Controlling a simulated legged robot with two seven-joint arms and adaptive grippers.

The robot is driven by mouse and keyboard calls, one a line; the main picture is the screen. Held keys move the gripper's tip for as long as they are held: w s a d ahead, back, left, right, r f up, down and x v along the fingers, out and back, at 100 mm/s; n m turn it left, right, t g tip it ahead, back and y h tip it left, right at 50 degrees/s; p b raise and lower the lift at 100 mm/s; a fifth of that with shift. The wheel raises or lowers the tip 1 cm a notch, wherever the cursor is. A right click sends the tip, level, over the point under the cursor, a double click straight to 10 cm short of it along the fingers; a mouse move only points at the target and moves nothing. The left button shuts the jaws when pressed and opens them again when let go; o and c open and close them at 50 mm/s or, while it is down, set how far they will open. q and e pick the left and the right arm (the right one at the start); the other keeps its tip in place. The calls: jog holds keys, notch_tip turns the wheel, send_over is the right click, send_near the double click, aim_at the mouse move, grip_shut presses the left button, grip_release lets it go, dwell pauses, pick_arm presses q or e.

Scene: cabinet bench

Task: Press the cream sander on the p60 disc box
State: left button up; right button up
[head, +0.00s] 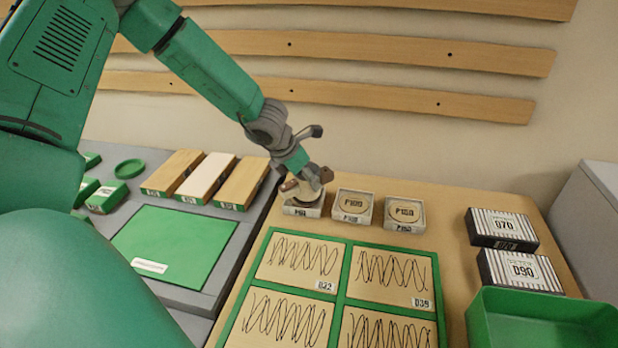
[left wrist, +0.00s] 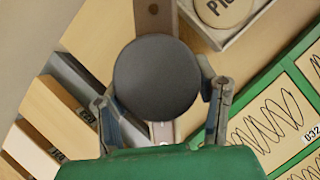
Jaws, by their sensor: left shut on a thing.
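My left gripper (head: 306,182) is shut on the sander (head: 304,194), right over the leftmost disc box (head: 303,209) in a row of three. The sander shows cream and brown under the fingers. In the left wrist view its dark round top (left wrist: 156,77) sits between the two fingers. The sander covers most of the leftmost box's top, and its front label is too small to read surely. Sander and box look to be touching, though the contact is partly hidden. The middle box (head: 353,219) and right box (head: 404,226) carry round discs with P1-something labels. My right gripper is not in view.
A green-framed board with scribbled panels (head: 342,270) lies in front of the boxes. Striped boxes (head: 503,226) and a green bin (head: 545,302) stand at the right. Wooden blocks (head: 243,184) and a green mat (head: 176,243) lie left. Wooden slats (head: 370,48) line the wall.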

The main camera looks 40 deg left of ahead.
pick_arm(q)
jog(key=shift+a+f, duration=0.25)
jog(key=shift+a, duration=0.6)
jog(key=shift+w+a+f, duration=0.1)
jog(key=shift+a+f, duration=0.05)
jog(key=shift+a, duration=0.15)
jog(key=shift+d+r, duration=0.25)
jog(key=shift+d, duration=0.25)
jog(key=shift+d+r, duration=0.15)
jog(key=shift+d, duration=0.55)
jog(key=shift+a+f, duration=0.2)
jog(key=shift+a, duration=0.35)
jog(key=shift+a+f, duration=0.2)
jog(key=shift+a, duration=0.35)
jog(key=shift+d+r, duration=0.15)
jog(key=shift+d, duration=0.4)
jog(key=shift+d+r, duration=0.1)
jog(key=shift+d, duration=0.3)
jog(key=shift+a+f, duration=0.3)
jog(key=shift+a, duration=0.5)
jog(key=shift+d+r, duration=0.1)
jog(key=shift+d, duration=0.5)
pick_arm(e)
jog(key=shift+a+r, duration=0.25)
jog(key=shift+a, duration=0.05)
pick_arm(q)
jog(key=shift+a, duration=0.1)
